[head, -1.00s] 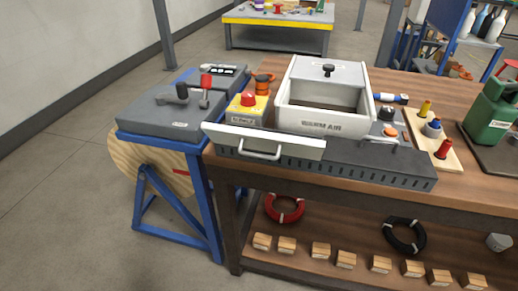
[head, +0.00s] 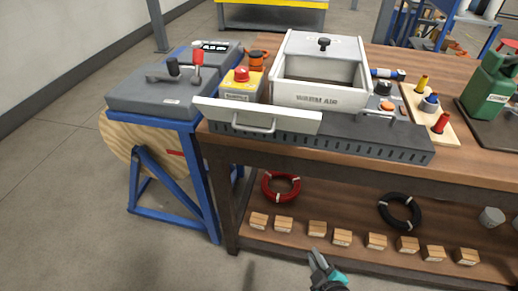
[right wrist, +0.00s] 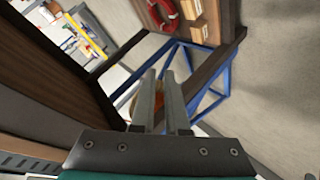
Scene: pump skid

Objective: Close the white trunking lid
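The white trunking lid (head: 257,117) is a long white panel with a metal bar handle (head: 253,124) on its face. It stands tilted up along the left part of the grey slotted trunking (head: 380,140), at the front edge of the bench. The trunking behind the lid is hidden. My right gripper (head: 316,256) is low in front of the bench, below and right of the lid and apart from it. In the right wrist view its two fingers (right wrist: 161,75) stand a small gap apart with nothing between them. My left gripper is not in view.
A white warm air box (head: 318,95), a yellow box with a red button (head: 242,84) and a green canister (head: 488,97) stand on the bench. A blue stand (head: 172,205) is at its left. Wooden blocks and cable coils lie on the lower shelf.

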